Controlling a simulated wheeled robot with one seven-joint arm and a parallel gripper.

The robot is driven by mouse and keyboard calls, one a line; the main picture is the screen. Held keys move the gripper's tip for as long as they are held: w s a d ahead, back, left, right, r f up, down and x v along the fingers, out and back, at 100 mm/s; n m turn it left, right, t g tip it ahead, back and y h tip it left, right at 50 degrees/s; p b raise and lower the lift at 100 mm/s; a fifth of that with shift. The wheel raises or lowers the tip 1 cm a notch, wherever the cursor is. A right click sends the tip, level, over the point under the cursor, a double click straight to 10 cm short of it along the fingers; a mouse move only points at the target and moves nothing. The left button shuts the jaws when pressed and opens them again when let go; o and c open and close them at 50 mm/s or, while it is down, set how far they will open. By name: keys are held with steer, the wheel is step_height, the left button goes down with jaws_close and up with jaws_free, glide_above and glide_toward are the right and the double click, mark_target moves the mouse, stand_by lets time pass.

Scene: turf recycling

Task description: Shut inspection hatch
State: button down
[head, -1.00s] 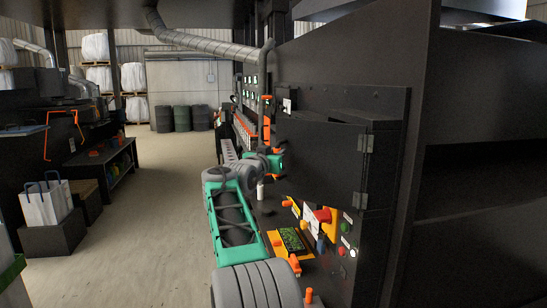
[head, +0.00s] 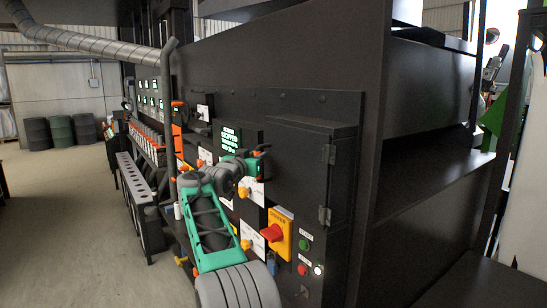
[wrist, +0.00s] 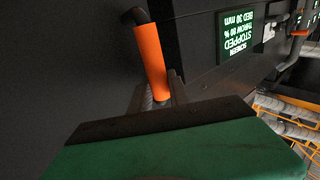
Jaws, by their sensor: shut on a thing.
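The inspection hatch (head: 298,165) is a black metal door with hinges on its right edge in the head view. It stands close to the machine front, and I cannot tell whether it is fully flush. Its orange bar handle (wrist: 151,62) shows in the wrist view, rising from between the fingers against dark metal. My gripper (head: 259,153) is at the hatch's free left edge, shut on the handle; its green body (wrist: 180,148) fills the bottom of the wrist view. The fingertips are partly hidden.
A lit green screen (head: 230,137) is on the machine front left of the hatch. A yellow panel with a red knob (head: 272,233) and several buttons sit below the hatch. A long perforated rail (head: 135,185) stands to the left. Open floor (head: 60,220) lies further left.

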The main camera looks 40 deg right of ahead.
steer(key=shift+a+r, duration=0.1)
steer(key=shift+a, duration=0.1)
steer(key=c, duration=1.2)
jaws_free()
steer(key=shift+a, duration=0.1)
steer(key=shift+c, duration=0.2)
steer(key=b+v, duration=0.3)
steer(key=v, duration=0.4)
steer(key=shift+s+a+b, duration=0.25)
steer(key=shift+a+b, duration=0.05)
